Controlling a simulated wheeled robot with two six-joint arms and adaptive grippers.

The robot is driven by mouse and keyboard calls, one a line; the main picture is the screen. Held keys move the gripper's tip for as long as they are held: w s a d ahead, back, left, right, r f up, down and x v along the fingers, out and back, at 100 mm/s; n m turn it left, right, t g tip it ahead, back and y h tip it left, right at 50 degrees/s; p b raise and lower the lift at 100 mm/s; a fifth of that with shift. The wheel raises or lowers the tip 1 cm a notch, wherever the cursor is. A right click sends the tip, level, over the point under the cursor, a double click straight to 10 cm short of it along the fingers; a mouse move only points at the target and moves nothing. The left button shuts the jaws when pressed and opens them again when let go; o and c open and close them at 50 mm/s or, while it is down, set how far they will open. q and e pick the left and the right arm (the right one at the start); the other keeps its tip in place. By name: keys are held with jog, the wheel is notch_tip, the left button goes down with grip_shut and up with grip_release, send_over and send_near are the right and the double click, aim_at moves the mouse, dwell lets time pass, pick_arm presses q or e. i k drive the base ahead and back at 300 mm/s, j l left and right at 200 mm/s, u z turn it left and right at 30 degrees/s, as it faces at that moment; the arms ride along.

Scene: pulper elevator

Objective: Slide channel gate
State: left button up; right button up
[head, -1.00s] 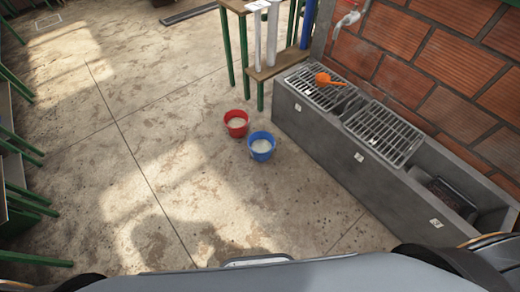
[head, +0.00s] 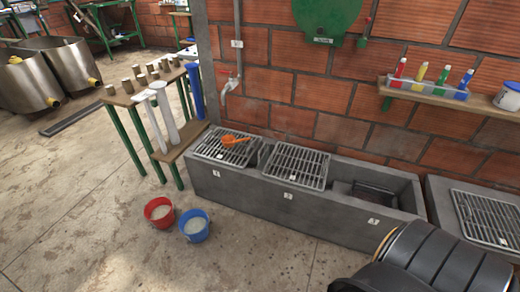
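A grey concrete channel (head: 255,192) runs along the brick wall, with small numbered labels on its front. Metal grates cover its left section (head: 226,148) and middle section (head: 297,166). Its right section is open, and a dark panel or grate (head: 373,197) lies inside it. I cannot tell which part is the channel gate. Neither gripper shows; only a dark, thick part of my own arm is in the lower right corner, in front of the channel's right end.
An orange scoop (head: 235,140) lies on the left grate. A red bucket (head: 160,213) and a blue bucket (head: 194,226) stand on the floor before the channel. A second grated basin (head: 490,219) is at right. A wall shelf (head: 430,94) holds bottles.

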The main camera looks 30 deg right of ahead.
aim_at(261, 164)
jog(key=i+l, duration=0.2)
jog(key=i, duration=0.15)
jog(key=i+l+z, duration=0.15)
jog(key=i, duration=0.2)
jog(key=i+l, duration=0.2)
jog(key=i, duration=0.15)
jog(key=z, duration=0.05)
